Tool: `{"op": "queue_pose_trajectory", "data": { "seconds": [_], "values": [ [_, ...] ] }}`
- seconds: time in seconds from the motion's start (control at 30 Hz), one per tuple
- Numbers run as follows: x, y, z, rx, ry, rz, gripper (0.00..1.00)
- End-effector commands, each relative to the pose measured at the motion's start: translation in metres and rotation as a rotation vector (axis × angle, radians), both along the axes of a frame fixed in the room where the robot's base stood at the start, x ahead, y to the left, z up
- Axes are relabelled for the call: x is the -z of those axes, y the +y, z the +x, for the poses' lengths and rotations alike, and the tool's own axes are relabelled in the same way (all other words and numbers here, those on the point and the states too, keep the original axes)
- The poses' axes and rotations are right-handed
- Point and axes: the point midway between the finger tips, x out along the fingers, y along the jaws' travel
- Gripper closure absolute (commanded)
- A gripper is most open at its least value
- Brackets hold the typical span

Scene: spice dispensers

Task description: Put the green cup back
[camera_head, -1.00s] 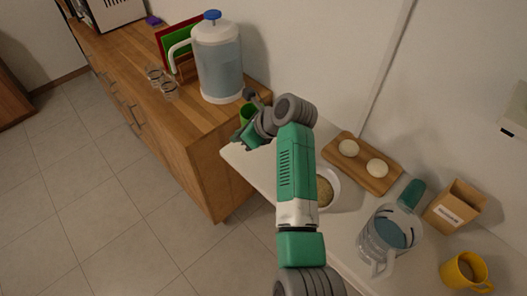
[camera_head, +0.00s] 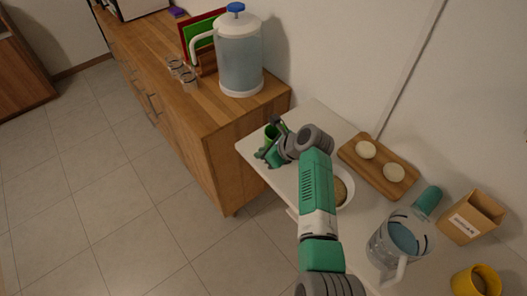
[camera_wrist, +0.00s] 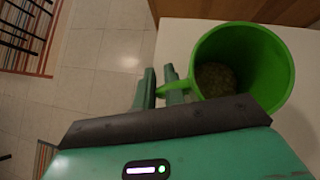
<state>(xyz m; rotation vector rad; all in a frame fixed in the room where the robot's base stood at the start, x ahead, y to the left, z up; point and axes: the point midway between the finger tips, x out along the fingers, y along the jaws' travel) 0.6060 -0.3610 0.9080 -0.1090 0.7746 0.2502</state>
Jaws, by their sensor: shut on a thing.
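The green cup (camera_head: 270,134) is at the far left end of the white table (camera_head: 262,153), close to the wooden cabinet. In the wrist view the cup (camera_wrist: 283,62) shows its open mouth, with a brownish, grainy content at the bottom. My gripper (camera_wrist: 163,86) is shut on the cup's handle, with the fingers on either side of it. In the head view my gripper (camera_head: 268,150) partly hides the cup. I cannot tell whether the cup's base touches the table.
A large water dispenser (camera_head: 240,60) and glasses (camera_head: 188,78) stand on the wooden cabinet (camera_head: 190,112). On the white table are a bowl (camera_head: 347,200), a board (camera_head: 352,155) with two round pieces, a glass pitcher (camera_head: 385,250), a box (camera_head: 470,222) and a yellow mug (camera_head: 463,284).

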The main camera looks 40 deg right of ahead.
Motion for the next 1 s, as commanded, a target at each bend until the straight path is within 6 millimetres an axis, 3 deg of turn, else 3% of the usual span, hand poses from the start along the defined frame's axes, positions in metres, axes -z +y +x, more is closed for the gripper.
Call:
{"op": "queue_pose_trajectory", "data": {
  "seconds": [0.3, 0.33, 0.43, 0.77, 1.0],
  "values": [
    [0.002, -0.001, 0.001, 0.000, -0.003, -0.002, 1.00],
    [0.003, -0.001, 0.000, 0.001, -0.002, -0.002, 0.85],
    [0.002, -0.001, 0.000, 0.000, -0.002, -0.002, 0.67],
    [-0.004, -0.001, -0.001, 0.001, -0.002, -0.003, 0.67],
    [-0.043, -0.012, -0.040, 0.002, -0.003, -0.004, 0.67]
  ]
}}
